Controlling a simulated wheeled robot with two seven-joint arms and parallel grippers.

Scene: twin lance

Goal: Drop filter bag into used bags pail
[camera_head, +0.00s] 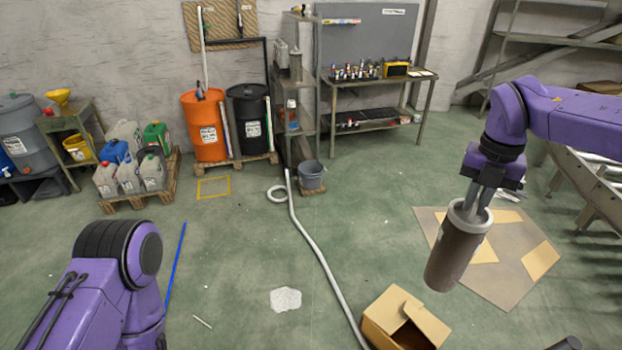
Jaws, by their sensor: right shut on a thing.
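My right gripper (477,208) is at the right of the view, pointing down, with its fingers shut at the pale ring of a dark brown cylinder, which I take to be the filter bag (455,252). The bag hangs slightly tilted in the air over the floor. A grey pail (312,177), perhaps the used bags pail, stands on a small wooden base in the middle distance, left of and well apart from the bag. No label can be read on it. My left arm shows at the lower left, but its gripper is out of view.
An open cardboard box (404,318) stands on the floor at the bottom, below the bag. Flattened cardboard (490,285) lies behind the bag. A pale hose (318,255) runs across the floor to near the pail. Orange drum (205,125) and black drum (249,120) stand behind.

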